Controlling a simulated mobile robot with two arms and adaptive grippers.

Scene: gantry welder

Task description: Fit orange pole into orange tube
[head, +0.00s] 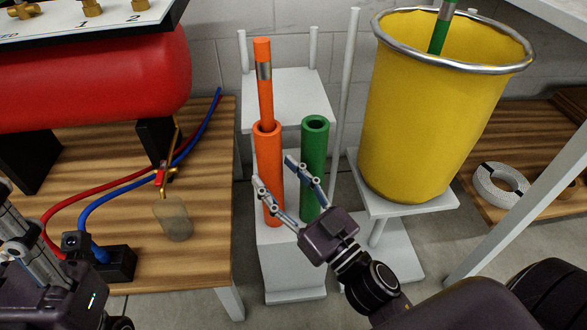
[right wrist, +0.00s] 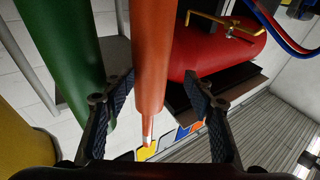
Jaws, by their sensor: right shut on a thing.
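The orange tube (head: 268,150) stands upright on a white stand beside the green tube (head: 314,150). The orange pole (head: 264,100), with a metal band near its top, stands in the orange tube's mouth, its upper part sticking out above the rim. How deep it sits is hidden. The right wrist view shows the orange tube (right wrist: 165,50) between the two fingers. My left gripper (head: 22,235) is partly in view at the lower left; its fingertips are unclear.
A yellow bin (head: 430,110) with a green pole (head: 440,35) stands on a white stand at right. A wooden table (head: 205,240) at left holds a red tank (head: 100,75), hoses and a torch. A wire coil (head: 500,186) lies on the right table.

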